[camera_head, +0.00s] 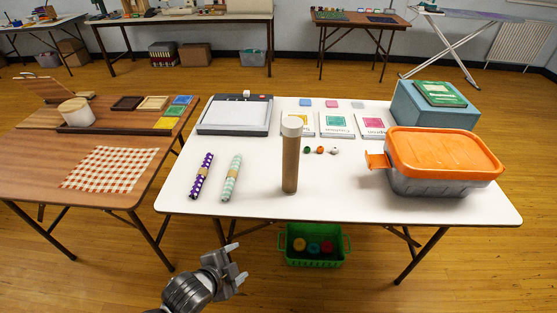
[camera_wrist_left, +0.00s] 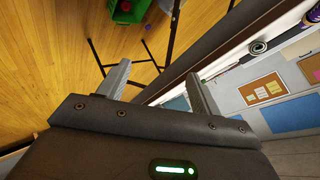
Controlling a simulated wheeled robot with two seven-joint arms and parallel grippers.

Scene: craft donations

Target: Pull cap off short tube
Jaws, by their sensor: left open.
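A brown cardboard tube (camera_head: 290,165) stands upright on the white table (camera_head: 250,203), near the middle of its front half. A whitish cap (camera_head: 292,126) sits on its top end. My left gripper (camera_head: 238,263) is open and empty, low in front of the table's front edge and apart from the tube. In the left wrist view its two fingers (camera_wrist_left: 160,92) are spread with nothing between them. The tube does not show clearly in the left wrist view. My right gripper is not in view.
A grey bin with an orange lid (camera_head: 446,151) stands at the right. Two patterned rolls, purple (camera_head: 202,175) and mint (camera_head: 231,177), lie left of the tube. Small beads (camera_head: 320,150) lie just right of it. A green basket (camera_head: 313,260) is on the floor under the table.

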